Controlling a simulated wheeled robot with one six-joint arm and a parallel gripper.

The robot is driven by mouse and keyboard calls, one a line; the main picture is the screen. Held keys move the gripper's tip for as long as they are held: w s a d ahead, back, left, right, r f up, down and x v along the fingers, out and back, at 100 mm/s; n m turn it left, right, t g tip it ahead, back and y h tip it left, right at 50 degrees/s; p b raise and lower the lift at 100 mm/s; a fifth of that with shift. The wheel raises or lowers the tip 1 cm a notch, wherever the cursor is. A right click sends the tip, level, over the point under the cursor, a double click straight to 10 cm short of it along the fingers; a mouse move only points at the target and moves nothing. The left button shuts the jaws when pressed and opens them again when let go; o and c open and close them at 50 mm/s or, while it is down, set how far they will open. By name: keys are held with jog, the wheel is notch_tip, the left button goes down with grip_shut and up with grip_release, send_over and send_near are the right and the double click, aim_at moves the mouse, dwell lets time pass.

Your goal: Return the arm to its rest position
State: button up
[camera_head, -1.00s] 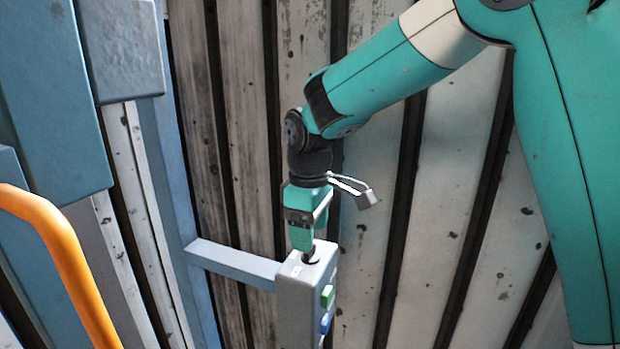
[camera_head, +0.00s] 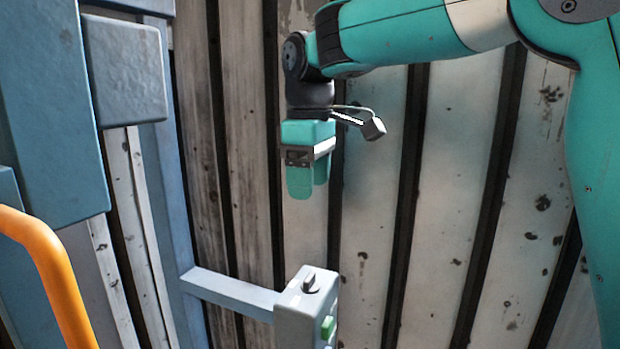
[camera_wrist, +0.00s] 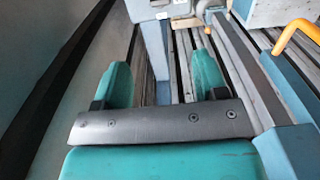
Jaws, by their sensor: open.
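My gripper (camera_head: 304,190) is teal and points down in the head view. It hangs in the air above a grey control box (camera_head: 297,318), clear of it. A small dark knob (camera_head: 311,284) stands on top of the box, and nothing touches it. In the wrist view the two teal fingers of my gripper (camera_wrist: 160,82) are spread apart with nothing between them. My arm reaches in from the upper right.
A blue-grey bar (camera_head: 230,290) joins the box to a blue post (camera_head: 172,200) on the left. An orange rail (camera_head: 58,285) curves at the lower left. A grey slatted surface (camera_head: 440,210) spans the background. The space around my gripper is clear.

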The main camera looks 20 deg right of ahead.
jog(key=shift+f, duration=0.1)
jog(key=s+a+f+y, duration=0.1)
jog(key=s+f, duration=0.3)
jog(key=s, duration=0.3)
jog(key=s+a+f+m+y, duration=0.1)
jog(key=s+f, duration=0.3)
jog(key=s, duration=0.4)
jog(key=s+a+f+m+y, duration=0.1)
jog(key=s+f, duration=0.3)
jog(key=s, duration=0.4)
jog(key=shift+s+a+y, duration=0.2)
jog(key=shift+a+y, duration=0.4)
jog(key=shift+a, duration=0.25)
jog(key=shift+r, duration=0.1)
